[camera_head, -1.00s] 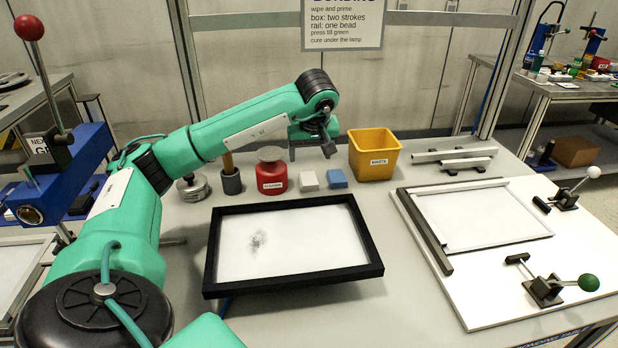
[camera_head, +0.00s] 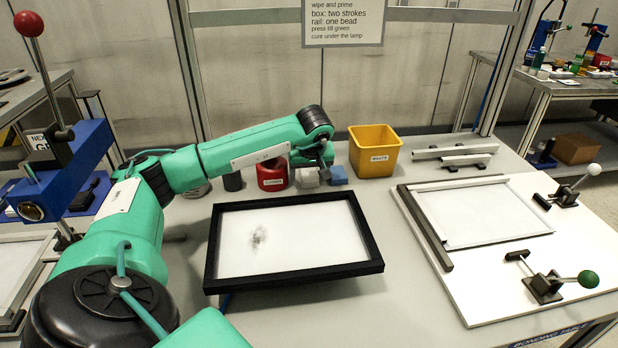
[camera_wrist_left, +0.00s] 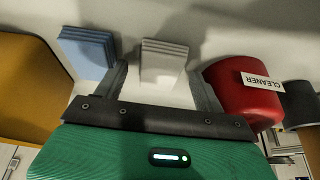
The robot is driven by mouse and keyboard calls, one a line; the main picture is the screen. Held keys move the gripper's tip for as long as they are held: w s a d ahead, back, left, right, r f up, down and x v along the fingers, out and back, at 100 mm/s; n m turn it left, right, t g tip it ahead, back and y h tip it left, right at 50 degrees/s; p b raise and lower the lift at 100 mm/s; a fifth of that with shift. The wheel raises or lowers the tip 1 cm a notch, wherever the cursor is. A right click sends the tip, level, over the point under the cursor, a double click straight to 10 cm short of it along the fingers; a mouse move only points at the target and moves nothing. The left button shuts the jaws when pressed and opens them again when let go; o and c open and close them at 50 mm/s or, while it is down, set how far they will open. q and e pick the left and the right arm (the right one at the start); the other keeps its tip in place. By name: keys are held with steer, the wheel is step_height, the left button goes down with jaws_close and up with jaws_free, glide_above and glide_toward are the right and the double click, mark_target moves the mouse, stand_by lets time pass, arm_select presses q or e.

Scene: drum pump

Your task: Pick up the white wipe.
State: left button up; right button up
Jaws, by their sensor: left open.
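The white wipe (camera_head: 306,178) is a small stacked block on the table at the back, between the red cleaner pot and the blue wipe. In the left wrist view the white wipe (camera_wrist_left: 163,62) lies between my two spread fingers, with gaps at both sides. My left gripper (camera_head: 323,174) is open and low over the wipe, partly hiding it in the head view. The fingers also show in the left wrist view (camera_wrist_left: 162,82). My right gripper is not in view.
The blue wipe (camera_head: 338,175) sits close on the right, then the yellow waste bin (camera_head: 375,152). The red cleaner pot (camera_head: 272,176) stands close on the left. A black-framed panel (camera_head: 295,285) lies in front. A white fixture board with clamps (camera_head: 480,290) is at the right.

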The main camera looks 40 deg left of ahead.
mark_target(310, 175)
arm_select(q)
steer(key=c, duration=1.1)
steer(key=shift+o, duration=0.2)
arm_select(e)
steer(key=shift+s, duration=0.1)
